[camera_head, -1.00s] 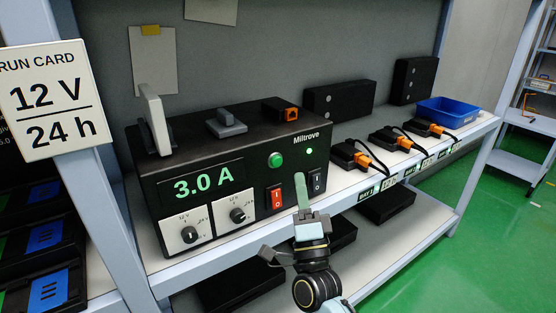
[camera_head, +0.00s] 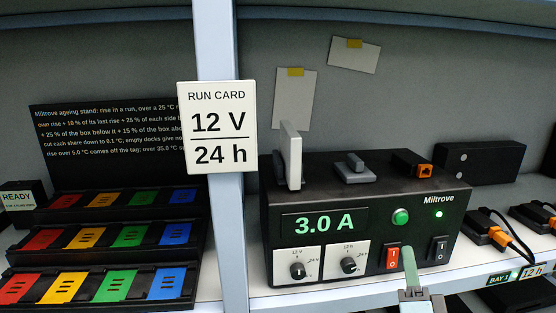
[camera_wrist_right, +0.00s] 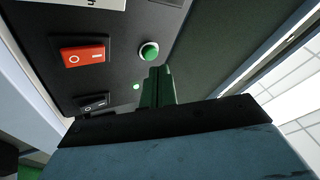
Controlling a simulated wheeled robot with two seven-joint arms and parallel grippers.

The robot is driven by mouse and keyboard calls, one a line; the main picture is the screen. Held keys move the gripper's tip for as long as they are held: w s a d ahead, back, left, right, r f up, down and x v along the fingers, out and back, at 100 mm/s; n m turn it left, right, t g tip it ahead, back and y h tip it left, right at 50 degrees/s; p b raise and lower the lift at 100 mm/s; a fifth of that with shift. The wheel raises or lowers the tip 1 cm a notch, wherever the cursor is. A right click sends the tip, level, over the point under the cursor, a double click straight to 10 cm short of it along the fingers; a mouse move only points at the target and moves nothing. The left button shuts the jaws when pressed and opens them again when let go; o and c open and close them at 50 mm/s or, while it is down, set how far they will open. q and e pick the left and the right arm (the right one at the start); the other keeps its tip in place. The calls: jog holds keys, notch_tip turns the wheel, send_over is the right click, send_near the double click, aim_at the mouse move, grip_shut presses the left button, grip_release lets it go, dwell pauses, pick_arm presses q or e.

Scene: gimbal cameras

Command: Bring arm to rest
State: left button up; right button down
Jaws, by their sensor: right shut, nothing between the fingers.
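My right gripper (camera_head: 410,272) is at the bottom of the head view, in front of the lower right part of the black Miltrove power unit (camera_head: 300,262). Its greenish fingers are shut together with nothing between them. It stands between the red rocker switch (camera_head: 392,258) and the black rocker switch (camera_head: 438,249). In the right wrist view the shut fingers (camera_wrist_right: 158,86) point toward the unit's front, just below the green button (camera_wrist_right: 149,51). The red switch also shows there (camera_wrist_right: 82,54). Whether the fingers touch the panel I cannot tell. My left gripper is not in view.
The display (camera_head: 324,223) reads 3.0 A, and a green light is lit. A run card (camera_head: 217,126) reading 12 V, 24 h hangs on the shelf post. Racks with coloured modules (camera_head: 103,238) stand at left. Chargers with orange plugs (camera_head: 492,234) stand at right.

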jog(key=s+a+f+n+g+y, duration=0.3)
jog(key=f+n+g, duration=0.2)
jog(key=f, duration=0.2)
jog(key=s+a+f+n+g+y, duration=0.3)
jog(key=f+n+g, duration=0.2)
jog(key=f+n, duration=0.15)
jog(key=s+d+f+n+g+h, duration=0.1)
jog(key=s+f+n+g, duration=0.1)
jog(key=s+f+g, duration=0.3)
jog(key=s+f+n+g, duration=0.1)
jog(key=s+n+g, duration=0.1)
jog(key=s, duration=0.6)
jog(key=s+d+f+n+g+h, duration=0.1)
jog(key=s+f+g, duration=0.25)
jog(key=s, duration=0.25)
notch_tip(320, 180, down, 23)
jog(key=s+g, duration=0.1)
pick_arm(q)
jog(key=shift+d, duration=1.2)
pick_arm(e)
jog(key=s+d+f, duration=0.2)
jog(key=s+f, duration=0.6)
jog(key=s+d+f+g, duration=0.1)
jog(key=s+d+f, duration=0.1)
jog(key=s+f, duration=0.6)
jog(key=shift+s+d+n, duration=0.25)
jog(key=shift+s+n, duration=0.2)
jog(key=shift+g, duration=0.25)
